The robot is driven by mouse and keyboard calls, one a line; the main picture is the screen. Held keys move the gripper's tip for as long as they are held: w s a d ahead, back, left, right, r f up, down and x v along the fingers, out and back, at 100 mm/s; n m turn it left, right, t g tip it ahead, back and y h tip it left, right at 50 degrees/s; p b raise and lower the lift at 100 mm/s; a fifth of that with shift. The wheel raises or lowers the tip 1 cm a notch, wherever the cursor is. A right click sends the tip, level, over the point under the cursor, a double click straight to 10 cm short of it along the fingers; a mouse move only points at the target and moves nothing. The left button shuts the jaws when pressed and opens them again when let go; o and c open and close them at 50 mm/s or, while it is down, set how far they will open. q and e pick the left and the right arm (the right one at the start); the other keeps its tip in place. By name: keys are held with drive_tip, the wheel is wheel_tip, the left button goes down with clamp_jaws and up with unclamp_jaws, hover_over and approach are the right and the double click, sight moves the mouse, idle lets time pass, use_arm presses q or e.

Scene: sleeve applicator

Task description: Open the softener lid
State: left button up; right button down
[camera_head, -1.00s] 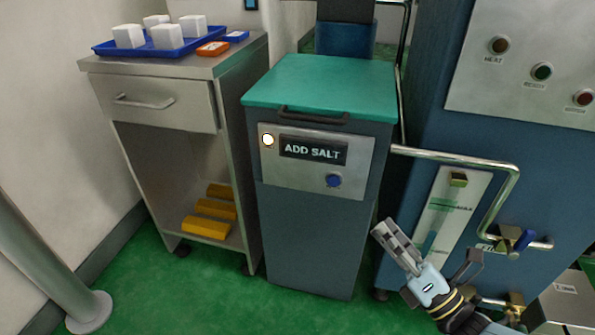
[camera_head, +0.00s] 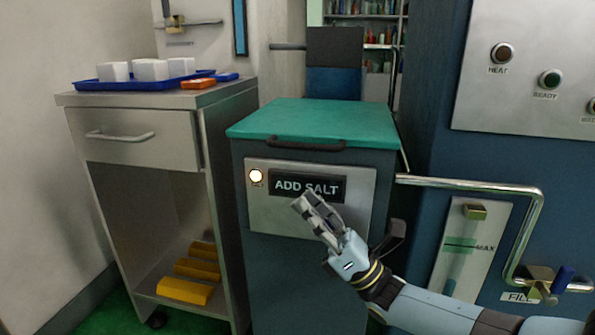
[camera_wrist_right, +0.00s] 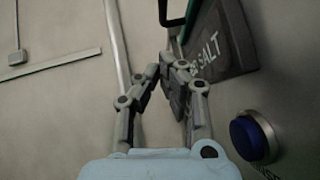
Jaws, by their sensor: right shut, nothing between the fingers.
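The softener is a dark blue-grey cabinet (camera_head: 290,282) with a closed green lid (camera_head: 315,122) on top. A black handle (camera_head: 306,145) runs along the lid's front edge. It also shows at the top of the right wrist view (camera_wrist_right: 172,12). Below it is a panel with an "ADD SALT" display (camera_head: 290,186) and a lit lamp. My right gripper (camera_head: 304,200) is shut and empty, in front of the panel and below the handle, pointing up and left. It hides the blue button in the head view; the right wrist view shows this button (camera_wrist_right: 252,136). My left gripper is out of view.
A metal cart (camera_head: 140,180) stands left of the softener, with a blue tray (camera_head: 195,78) of white blocks on top and yellow bars (camera_head: 186,290) below. A blue machine with a chrome pipe (camera_head: 470,184) stands close on the right. The lid's top is clear.

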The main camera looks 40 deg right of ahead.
approach(275, 145)
drive_tip(key=x, duration=0.3)
drive_tip(key=shift+w+a+f, duration=0.1)
drive_tip(key=shift+w+a, duration=0.2)
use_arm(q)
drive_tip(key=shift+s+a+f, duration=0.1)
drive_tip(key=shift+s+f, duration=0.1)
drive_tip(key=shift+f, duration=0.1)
use_arm(e)
drive_tip(key=shift+w+r, duration=0.1)
drive_tip(key=shift+r, duration=0.4)
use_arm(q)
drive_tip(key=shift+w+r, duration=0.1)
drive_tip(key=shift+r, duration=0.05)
use_arm(e)
drive_tip(key=shift+r, duration=0.1)
